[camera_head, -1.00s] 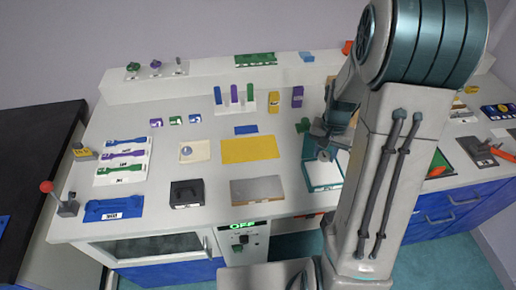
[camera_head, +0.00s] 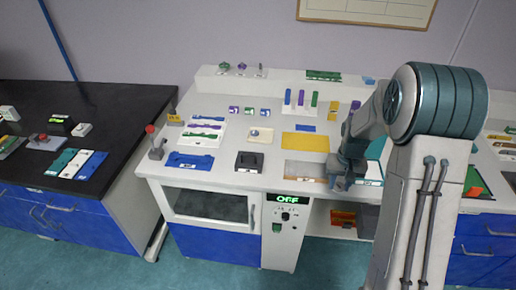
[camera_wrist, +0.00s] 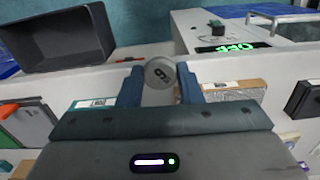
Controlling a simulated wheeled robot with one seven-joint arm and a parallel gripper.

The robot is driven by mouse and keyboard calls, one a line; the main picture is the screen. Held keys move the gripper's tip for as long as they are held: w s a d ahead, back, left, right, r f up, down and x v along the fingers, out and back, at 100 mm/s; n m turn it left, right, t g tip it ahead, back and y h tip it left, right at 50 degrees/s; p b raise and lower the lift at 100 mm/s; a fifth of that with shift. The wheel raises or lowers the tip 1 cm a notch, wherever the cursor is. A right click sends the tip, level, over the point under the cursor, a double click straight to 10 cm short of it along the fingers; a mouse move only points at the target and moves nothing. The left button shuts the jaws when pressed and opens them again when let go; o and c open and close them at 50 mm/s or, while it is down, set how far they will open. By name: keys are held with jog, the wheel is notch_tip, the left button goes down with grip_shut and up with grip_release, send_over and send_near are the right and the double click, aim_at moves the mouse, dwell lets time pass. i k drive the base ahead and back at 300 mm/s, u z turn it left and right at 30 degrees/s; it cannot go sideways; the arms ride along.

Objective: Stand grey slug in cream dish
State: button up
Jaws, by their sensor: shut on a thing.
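A grey round slug (camera_wrist: 160,72) with a dark mark on its end face is held between the two blue fingers of my gripper (camera_wrist: 160,86) in the wrist view. In the head view my gripper (camera_head: 340,184) is low at the front edge of the white bench, right of the grey plate; the slug cannot be made out there. A cream square dish (camera_head: 269,139) lies on the bench, left of the yellow mat, with a small round greyish shape at its middle. My gripper is well to the right of and in front of this dish.
A black block (camera_head: 249,161) stands in front of the dish, and a yellow mat (camera_head: 305,142) lies to its right. Several upright coloured pieces (camera_head: 301,98) stand behind. The OFF panel (camera_head: 287,199) is below the bench front. A dark grey bin (camera_wrist: 60,40) shows in the wrist view.

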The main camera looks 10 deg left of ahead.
aim_at(267, 137)
jog(key=k, duration=0.9)
jog(key=u, duration=0.65)
jog(key=i, duration=0.75)
jog(key=u, duration=0.4)
jog(key=i, duration=1)
jog(key=z, duration=0.7)
jog(key=i, duration=0.4)
jog(key=z, duration=0.3)
